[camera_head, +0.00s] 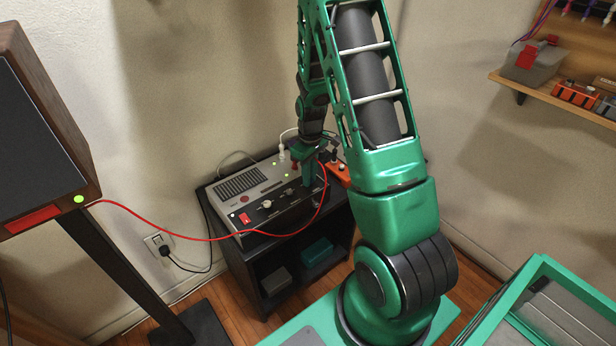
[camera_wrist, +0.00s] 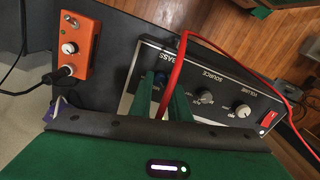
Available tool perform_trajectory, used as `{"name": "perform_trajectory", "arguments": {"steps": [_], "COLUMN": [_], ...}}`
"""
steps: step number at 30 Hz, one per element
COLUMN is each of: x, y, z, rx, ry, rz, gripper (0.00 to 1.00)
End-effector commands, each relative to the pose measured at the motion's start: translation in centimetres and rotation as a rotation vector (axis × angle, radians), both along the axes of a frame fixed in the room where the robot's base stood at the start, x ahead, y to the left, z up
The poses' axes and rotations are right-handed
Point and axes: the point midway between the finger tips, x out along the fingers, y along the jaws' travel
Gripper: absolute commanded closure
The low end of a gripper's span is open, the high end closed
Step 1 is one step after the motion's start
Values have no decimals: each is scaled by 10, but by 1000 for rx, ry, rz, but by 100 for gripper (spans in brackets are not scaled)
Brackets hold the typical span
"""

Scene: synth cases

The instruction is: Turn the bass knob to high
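The grey amplifier (camera_head: 262,190) stands on a dark stand; its front panel (camera_wrist: 222,88) shows in the wrist view with BASS, SOURCE and VOLUME labels. The bass knob (camera_wrist: 159,82) looks dark blue and is partly hidden; its pointer cannot be read. My gripper (camera_wrist: 164,80) has its two green fingers apart, one on each side of the bass knob; contact is not clear. In the head view my gripper (camera_head: 308,178) is at the amplifier's right end. The source knob (camera_wrist: 205,97) and volume knob (camera_wrist: 243,111) are beside it.
A red cable (camera_wrist: 177,62) passes close to my fingers in front of the panel. A red switch (camera_wrist: 267,120) is at the panel's other end. An orange pedal (camera_wrist: 75,48) with a plugged-in cable lies beside the amplifier. A speaker (camera_head: 40,130) stands left.

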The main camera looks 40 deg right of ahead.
Motion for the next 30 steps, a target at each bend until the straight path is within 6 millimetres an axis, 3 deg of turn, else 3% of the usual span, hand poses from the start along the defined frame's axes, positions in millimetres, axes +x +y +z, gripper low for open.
{"name": "perform_trajectory", "arguments": {"steps": [14,30], "x": [0,1], "y": [0,0], "z": [0,1], "rx": [-1,-1], "ry": [-1,-2], "rz": [-100,-575], "gripper": [100,100]}}
